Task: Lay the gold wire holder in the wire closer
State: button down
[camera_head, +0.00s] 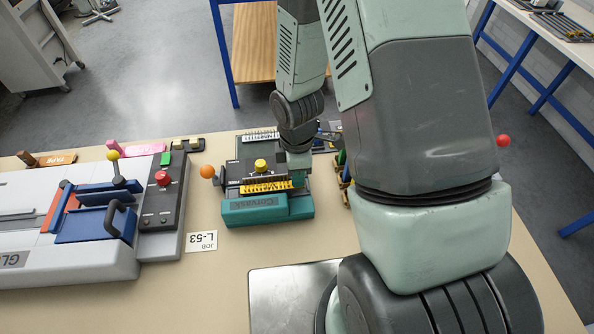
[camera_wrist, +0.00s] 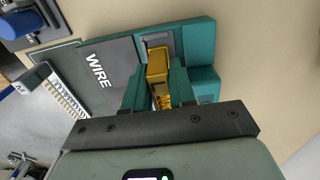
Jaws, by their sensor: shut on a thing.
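The wire closer (camera_head: 240,211) is a teal and dark grey machine on the bench, with an orange knob at its left and a yellow knob on top. The gold wire holder (camera_head: 264,187) is a long gold bar lined up along the front of the closer, over its teal base. I cannot tell whether it rests fully on the closer. My gripper (camera_head: 296,176) is at the closer's right end. In the wrist view my gripper (camera_wrist: 157,88) has its teal fingers on either side of the gold holder (camera_wrist: 158,65), shut on it. The fingers hide part of it.
A white and grey machine (camera_head: 160,225) with blue parts and a yellow-knobbed lever stands to the left. A job card (camera_head: 201,241) lies in front, between the machines. My arm hides much of the right side.

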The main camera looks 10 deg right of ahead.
jog(key=shift+f, duration=0.6)
jog(key=c, duration=1.2)
grip_release()
jog(key=shift+r, duration=0.1)
jog(key=shift+r, duration=5.45)
jog(key=shift+f, duration=4.4)
jog(key=shift+r, duration=0.15)
